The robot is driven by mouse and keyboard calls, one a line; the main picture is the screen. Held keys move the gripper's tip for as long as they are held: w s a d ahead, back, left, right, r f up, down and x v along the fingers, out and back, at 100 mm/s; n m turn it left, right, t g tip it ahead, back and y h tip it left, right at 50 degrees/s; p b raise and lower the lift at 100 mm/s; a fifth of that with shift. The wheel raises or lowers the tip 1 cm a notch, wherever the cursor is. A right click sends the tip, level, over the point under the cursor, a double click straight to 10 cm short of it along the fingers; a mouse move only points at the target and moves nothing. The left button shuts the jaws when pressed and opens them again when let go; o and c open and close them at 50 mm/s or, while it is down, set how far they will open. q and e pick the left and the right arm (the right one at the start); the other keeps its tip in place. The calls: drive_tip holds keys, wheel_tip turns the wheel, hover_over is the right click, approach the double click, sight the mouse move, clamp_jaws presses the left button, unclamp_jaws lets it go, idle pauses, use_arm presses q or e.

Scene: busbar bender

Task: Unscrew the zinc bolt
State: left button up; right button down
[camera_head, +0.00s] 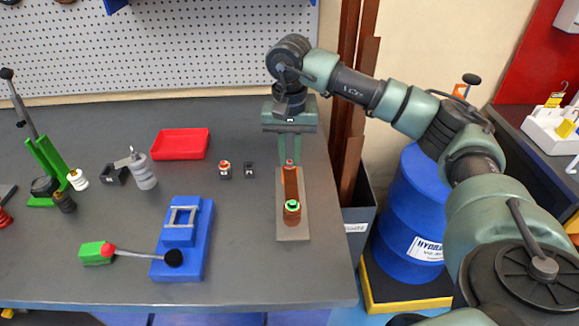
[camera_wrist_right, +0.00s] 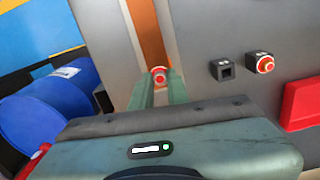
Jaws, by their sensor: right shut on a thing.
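A copper busbar strip (camera_head: 291,184) lies on a grey plate (camera_head: 305,222) at the right part of the bench. The zinc bolt (camera_head: 290,163), with a red ring, stands at the strip's far end; its head also shows in the right wrist view (camera_wrist_right: 158,74). My right gripper (camera_head: 290,159) points down there, its two green fingers shut on the bolt head. The bolt's shank is hidden. A bolt with a green ring (camera_head: 292,206) stands at the strip's near end. My left gripper is not in view.
Two small black blocks, one with a red-ringed top (camera_head: 225,168) and one with an open socket (camera_head: 249,170), stand left of the plate. A red tray (camera_head: 180,144) and a blue fixture (camera_head: 182,255) are further left. A blue drum (camera_head: 412,215) stands beyond the bench's right edge.

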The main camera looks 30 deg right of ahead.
drive_tip(key=n, duration=0.4)
drive_tip(key=shift+n+b, duration=0.3)
drive_tip(key=shift+n, duration=0.5)
drive_tip(key=n, duration=0.5)
drive_tip(key=shift+n+b, duration=0.3)
drive_tip(key=shift+n, duration=0.1)
drive_tip(key=c, duration=1.6)
unclamp_jaws()
drive_tip(key=shift+c, duration=0.2)
